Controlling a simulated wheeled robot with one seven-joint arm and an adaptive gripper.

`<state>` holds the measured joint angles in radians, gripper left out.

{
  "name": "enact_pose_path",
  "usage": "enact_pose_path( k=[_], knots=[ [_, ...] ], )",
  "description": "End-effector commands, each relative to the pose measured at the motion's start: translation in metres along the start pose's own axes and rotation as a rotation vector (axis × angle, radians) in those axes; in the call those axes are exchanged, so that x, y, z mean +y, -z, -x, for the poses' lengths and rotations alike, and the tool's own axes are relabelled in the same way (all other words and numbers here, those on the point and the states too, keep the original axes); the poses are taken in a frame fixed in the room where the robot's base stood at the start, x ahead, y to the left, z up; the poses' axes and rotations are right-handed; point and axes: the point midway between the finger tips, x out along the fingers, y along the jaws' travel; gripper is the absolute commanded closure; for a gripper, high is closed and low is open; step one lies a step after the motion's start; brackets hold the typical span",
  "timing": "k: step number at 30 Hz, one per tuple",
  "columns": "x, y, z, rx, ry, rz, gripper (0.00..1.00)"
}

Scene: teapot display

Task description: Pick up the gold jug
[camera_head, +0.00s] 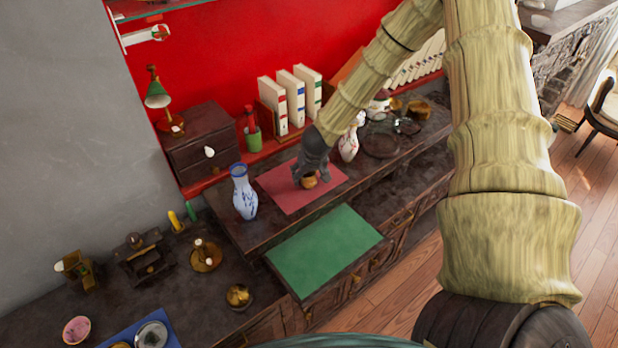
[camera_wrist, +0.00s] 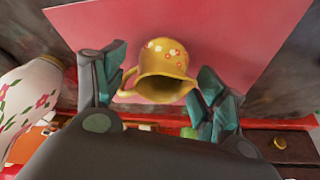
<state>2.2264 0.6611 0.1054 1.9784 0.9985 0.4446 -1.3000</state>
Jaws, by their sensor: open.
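The gold jug (camera_wrist: 163,62) has small flowers on its side and stands on a red mat (camera_wrist: 215,30). In the wrist view its wide mouth faces my gripper and its handle is on the left. My gripper (camera_wrist: 152,95) is open, with one finger to the left of the jug and one to the right. The jug lies between and slightly beyond the fingers. In the head view my gripper (camera_head: 309,178) is low over the red mat (camera_head: 290,190), and the jug (camera_head: 309,181) shows just below it, partly hidden by the fingers.
A blue and white vase (camera_head: 243,192) stands left of the mat. A white flowered vase (camera_head: 349,143) stands to its right, and is close beside my gripper in the wrist view (camera_wrist: 30,100). A green mat (camera_head: 325,248) lies in front. Books (camera_head: 290,97) stand behind.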

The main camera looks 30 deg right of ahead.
Motion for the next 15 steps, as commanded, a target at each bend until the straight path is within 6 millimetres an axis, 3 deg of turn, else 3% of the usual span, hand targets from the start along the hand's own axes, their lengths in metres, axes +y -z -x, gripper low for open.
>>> enact_pose_path(
  k=[7,15],
  knots=[
    [-0.0002,-0.0001,-0.0007,0.0,0.0,0.0,0.29],
    [-0.0002,-0.0001,-0.0006,0.0,0.0,0.0,0.77]
  ],
)
